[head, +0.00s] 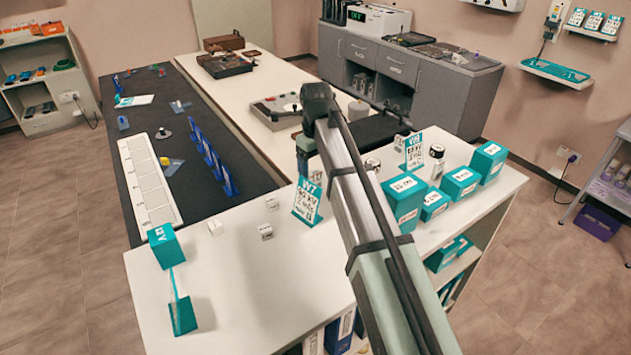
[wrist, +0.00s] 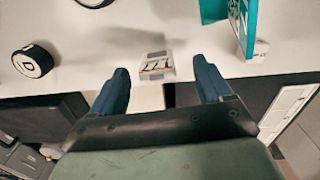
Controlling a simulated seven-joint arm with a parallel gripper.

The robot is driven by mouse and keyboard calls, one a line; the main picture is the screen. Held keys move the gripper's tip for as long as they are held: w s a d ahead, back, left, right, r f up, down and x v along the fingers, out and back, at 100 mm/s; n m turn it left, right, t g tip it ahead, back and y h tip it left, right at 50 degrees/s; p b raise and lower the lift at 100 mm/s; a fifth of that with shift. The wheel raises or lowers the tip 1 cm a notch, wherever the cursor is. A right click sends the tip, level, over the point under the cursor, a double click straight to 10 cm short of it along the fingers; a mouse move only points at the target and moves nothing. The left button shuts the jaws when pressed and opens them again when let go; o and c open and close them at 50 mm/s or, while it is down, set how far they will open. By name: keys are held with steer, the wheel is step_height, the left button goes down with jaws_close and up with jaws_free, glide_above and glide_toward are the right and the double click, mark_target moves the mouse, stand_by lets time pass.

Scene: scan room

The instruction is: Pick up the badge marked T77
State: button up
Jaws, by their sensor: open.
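In the wrist view my gripper (wrist: 161,70) is open, with a blue finger on each side. A small pale block-like badge (wrist: 156,65) with dark print lies on the white tabletop. It appears in the gap between the fingertips, and neither finger visibly touches it. Its print is too blurred to read, so I cannot confirm T77. In the head view my arm covers the middle of the counter and hides my fingers. Small white pieces (head: 266,231) (head: 215,227) (head: 272,203) lie left of my arm; their marks are unreadable.
In the wrist view a teal sign (wrist: 243,24) stands close to the right finger, and a black-topped round piece (wrist: 32,61) is at left. Teal boxes (head: 403,194) crowd the counter right of my arm. The front left of the white counter (head: 240,290) is mostly clear.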

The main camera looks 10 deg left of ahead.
mark_target(317, 173)
steer(key=shift+w+f, duration=0.2)
steer(key=shift+f, duration=1.2)
steer(key=shift+w+f, duration=0.15)
steer(key=shift+f, duration=1.2)
steer(key=shift+c, duration=0.4)
steer(key=c, duration=1)
steer(key=shift+o, duration=0.2)
